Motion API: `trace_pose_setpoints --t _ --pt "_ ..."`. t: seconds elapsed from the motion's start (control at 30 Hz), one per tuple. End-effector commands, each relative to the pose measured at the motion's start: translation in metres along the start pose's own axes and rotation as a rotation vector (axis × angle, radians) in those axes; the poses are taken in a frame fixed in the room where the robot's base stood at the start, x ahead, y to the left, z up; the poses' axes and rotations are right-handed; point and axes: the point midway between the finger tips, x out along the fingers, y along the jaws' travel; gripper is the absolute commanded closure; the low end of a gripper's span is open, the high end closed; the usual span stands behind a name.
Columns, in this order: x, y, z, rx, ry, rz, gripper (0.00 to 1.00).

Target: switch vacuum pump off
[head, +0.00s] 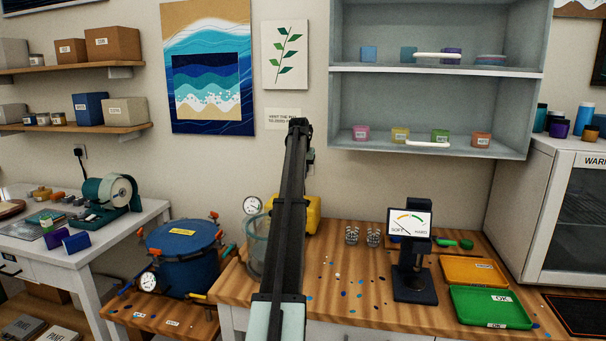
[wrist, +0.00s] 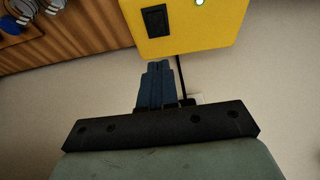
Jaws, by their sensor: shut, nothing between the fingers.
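The vacuum pump is a yellow box (wrist: 205,28) at the top of the wrist view. A black rocker switch (wrist: 154,21) sits on its face, with a small lit green-white light (wrist: 199,2) to the right. In the head view the yellow pump (head: 313,214) stands on the wooden bench, partly hidden behind my arm. My gripper (wrist: 158,66) is shut and empty. In the picture its fingertips lie just below the pump's edge and the switch; I cannot tell the exact gap, but no contact shows. I cannot make out the gripper in the head view.
A clear vessel (head: 256,246) with a gauge (head: 252,205) stands left of my arm. A blue pressure pot (head: 182,258) is further left. Two small glasses (head: 373,238), a hardness gauge (head: 414,268) and orange (head: 470,271) and green trays (head: 490,307) are on the right.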

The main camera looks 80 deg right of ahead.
Motion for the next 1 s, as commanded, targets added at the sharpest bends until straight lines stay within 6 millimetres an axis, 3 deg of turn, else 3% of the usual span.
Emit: trace_pose_setpoints --t 0.2,0.5,0.73,1.0 --pt "0.041 0.0 0.0 0.0 -0.002 0.0 1.0" --pt "0.087 0.0 0.004 0.0 -0.001 0.0 1.0" --pt "0.105 0.0 0.008 0.0 0.0 0.0 1.0" --pt "0.109 0.0 0.009 0.0 0.001 0.0 1.0"
